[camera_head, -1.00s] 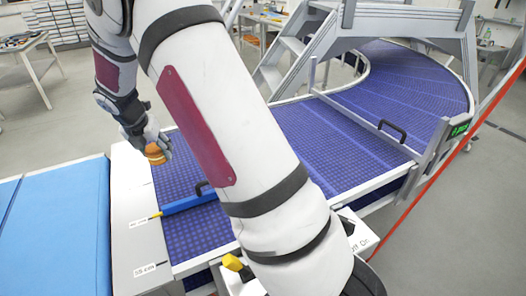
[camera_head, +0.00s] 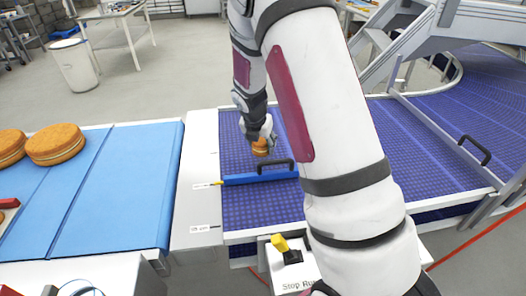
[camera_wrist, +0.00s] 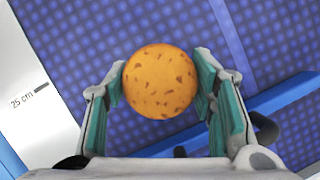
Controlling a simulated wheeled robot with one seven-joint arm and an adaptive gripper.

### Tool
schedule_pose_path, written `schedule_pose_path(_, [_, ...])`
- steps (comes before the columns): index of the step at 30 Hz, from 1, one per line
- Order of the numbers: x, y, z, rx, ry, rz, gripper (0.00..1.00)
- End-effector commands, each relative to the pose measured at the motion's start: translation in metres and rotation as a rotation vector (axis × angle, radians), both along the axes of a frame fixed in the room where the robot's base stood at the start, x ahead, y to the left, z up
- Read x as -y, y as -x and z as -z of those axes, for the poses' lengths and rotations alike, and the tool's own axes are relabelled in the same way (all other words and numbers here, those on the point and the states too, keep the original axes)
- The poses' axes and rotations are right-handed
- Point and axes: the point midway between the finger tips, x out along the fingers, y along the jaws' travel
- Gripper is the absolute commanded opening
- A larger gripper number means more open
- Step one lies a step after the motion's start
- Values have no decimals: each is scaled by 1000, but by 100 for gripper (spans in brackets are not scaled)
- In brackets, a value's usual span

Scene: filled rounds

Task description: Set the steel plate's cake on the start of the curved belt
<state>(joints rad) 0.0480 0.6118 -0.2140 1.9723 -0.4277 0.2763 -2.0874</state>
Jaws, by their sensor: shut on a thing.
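My gripper (camera_head: 264,138) is over the start of the curved belt (camera_head: 248,212), beyond the blue bar. It is shut on a small round orange-brown cake (camera_head: 260,147). In the wrist view the cake (camera_wrist: 159,82) sits between the two green-padded fingers, its top flecked with darker spots. The purple-blue belt (camera_wrist: 95,25) lies below it. I cannot tell whether the cake touches the belt. I cannot make out the steel plate.
A blue bar with a black handle (camera_head: 262,176) crosses the belt just in front of my gripper. A pale strip (camera_head: 200,160) divides it from a light-blue belt (camera_head: 125,190) carrying large cakes (camera_head: 56,145).

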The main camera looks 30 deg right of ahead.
Motion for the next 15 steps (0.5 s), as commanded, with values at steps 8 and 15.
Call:
schedule_pose_path(8, [0, 1, 34, -4, 1, 0, 38])
schedule_pose_path(15, [0, 0, 36, 1, 1, 1, 38])
